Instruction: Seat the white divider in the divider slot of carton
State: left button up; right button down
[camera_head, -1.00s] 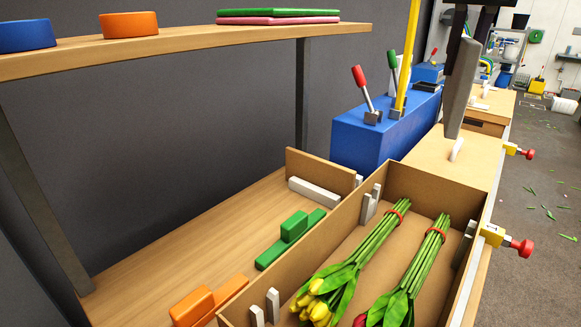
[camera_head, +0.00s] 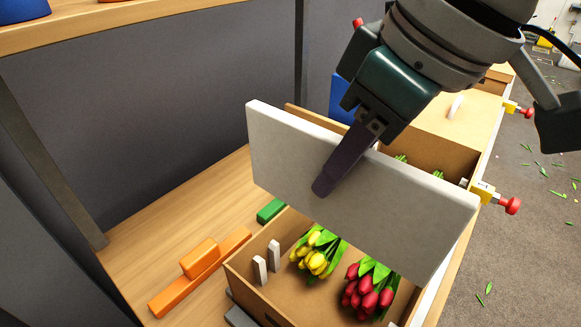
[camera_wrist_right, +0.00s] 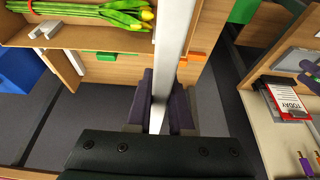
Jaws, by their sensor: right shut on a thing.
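My right gripper (camera_head: 325,185) is shut on the flat white divider (camera_head: 410,205) at its upper edge. The divider hangs tilted in the picture above the open brown carton (camera_head: 240,283) and hides much of its inside. The wrist view shows the divider (camera_wrist_right: 174,40) edge-on between the fingers (camera_wrist_right: 161,105). A pair of pale upright pegs (camera_head: 259,270) stands inside the carton's near-left side. A yellow tulip bunch (camera_head: 319,255) and a red tulip bunch (camera_head: 368,292) lie in the carton. Other pegs are hidden behind the divider. My left gripper is not in view.
Orange blocks (camera_head: 198,265) and a green block (camera_head: 270,210) lie on the wooden bench (camera_head: 150,225) left of the carton. A shelf (camera_head: 100,22) overhangs at top left. Red-knobbed yellow clamps (camera_head: 484,194) stand along the right edge. A blue box (camera_head: 342,90) stands behind.

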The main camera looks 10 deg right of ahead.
notch_tip(320, 180, down, 20)
jog(key=b, duration=0.2)
jog(key=shift+s+b, duration=0.15)
jog(key=shift+b, duration=0.25)
jog(key=shift+f+b, duration=0.35)
jog(key=shift+f, duration=0.15)
jog(key=c, duration=0.8)
grip_release()
jog(key=shift+r, duration=0.1)
